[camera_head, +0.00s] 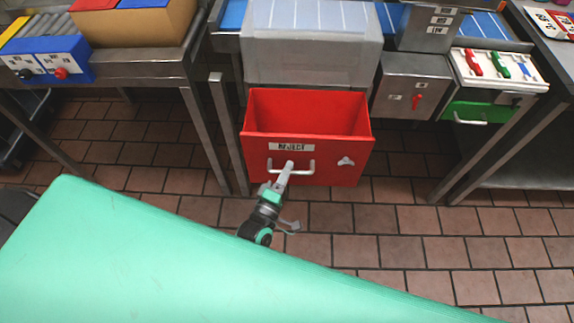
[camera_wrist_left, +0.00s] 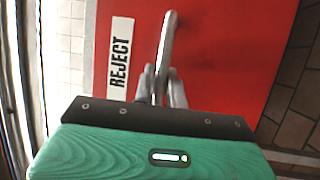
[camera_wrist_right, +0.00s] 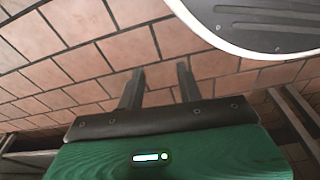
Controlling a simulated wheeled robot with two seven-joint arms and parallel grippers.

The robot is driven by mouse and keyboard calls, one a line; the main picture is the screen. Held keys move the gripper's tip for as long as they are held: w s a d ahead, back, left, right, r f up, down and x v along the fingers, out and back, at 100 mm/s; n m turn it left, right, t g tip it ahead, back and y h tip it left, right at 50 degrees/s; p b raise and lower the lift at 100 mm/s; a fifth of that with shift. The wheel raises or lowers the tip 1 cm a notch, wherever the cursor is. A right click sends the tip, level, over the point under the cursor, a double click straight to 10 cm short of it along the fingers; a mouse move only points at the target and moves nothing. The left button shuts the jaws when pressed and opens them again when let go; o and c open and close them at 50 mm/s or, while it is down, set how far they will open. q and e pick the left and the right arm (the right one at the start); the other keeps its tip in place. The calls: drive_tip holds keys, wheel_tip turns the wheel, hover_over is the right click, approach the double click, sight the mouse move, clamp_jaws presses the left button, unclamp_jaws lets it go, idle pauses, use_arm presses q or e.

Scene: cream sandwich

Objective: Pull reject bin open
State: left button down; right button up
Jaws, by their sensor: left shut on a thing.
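The red reject bin (camera_head: 260,158) hangs below the grey machine housing, with a white REJECT label on its front. Its top is open and its inside shows, so it stands out from under the housing. A pale bar handle (camera_head: 309,168) sits on its front. My left gripper (camera_head: 287,168) is shut on the handle. In the left wrist view the handle (camera_wrist_left: 167,40) runs between the two fingers (camera_wrist_left: 162,85), beside the REJECT label. My right gripper (camera_wrist_right: 160,85) shows only in the right wrist view, with its fingers apart and empty above the tiled floor.
A metal table (camera_head: 150,68) stands to the left with a blue button box (camera_head: 50,62). A grey control box (camera_head: 412,85) and a green drawer (camera_head: 478,113) are to the right. The brown tiled floor (camera_head: 400,215) before the bin is clear.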

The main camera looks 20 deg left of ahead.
use_arm(q)
drive_tip(key=c, duration=1.5)
unclamp_jaws()
drive_tip(key=shift+o, duration=0.2)
